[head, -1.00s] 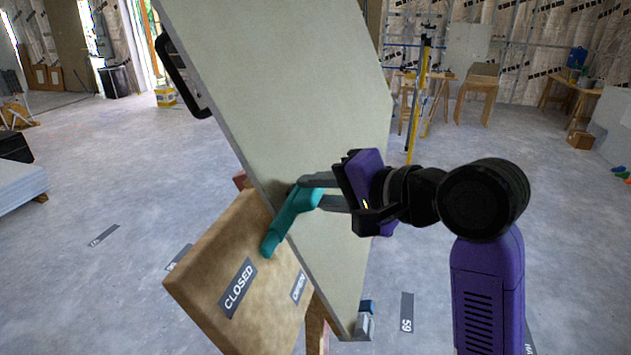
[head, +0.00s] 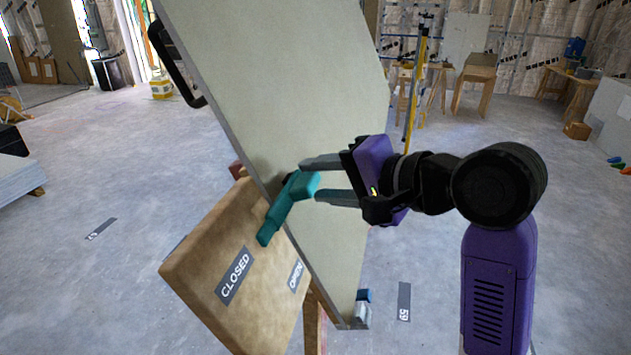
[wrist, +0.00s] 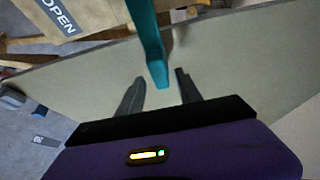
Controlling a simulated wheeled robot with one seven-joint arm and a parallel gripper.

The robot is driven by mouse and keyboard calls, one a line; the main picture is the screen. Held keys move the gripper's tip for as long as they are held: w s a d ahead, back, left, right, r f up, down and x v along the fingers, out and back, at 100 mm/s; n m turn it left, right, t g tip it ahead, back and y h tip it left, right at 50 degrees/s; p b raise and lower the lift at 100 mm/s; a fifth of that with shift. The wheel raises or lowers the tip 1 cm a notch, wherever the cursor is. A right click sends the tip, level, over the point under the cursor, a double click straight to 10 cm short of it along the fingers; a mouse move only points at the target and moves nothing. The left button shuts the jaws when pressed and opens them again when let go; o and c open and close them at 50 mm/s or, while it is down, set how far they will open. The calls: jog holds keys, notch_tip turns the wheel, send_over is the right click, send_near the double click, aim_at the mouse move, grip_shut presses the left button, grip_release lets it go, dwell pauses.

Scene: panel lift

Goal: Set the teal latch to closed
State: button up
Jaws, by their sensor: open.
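The teal latch (head: 281,212) sits at the edge of a tan board. Its lower end points down and left towards the CLOSED label (head: 234,276), with the OPEN label (head: 296,275) to the right. My gripper (head: 312,180) is open at the latch's upper right end. In the wrist view the latch (wrist: 148,40) comes down from the top and its tip lies between and slightly beyond the fingertips of my gripper (wrist: 160,77). I see a gap on each side and no clear contact.
A large pale panel (head: 290,90) leans across the middle, behind my gripper, with a black handle (head: 172,65) on its left edge. The tan board (head: 205,255) carries the labels. Open concrete floor lies left and right. Workbenches stand far back.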

jog(key=v, duration=0.6)
jog(key=shift+b, duration=0.45)
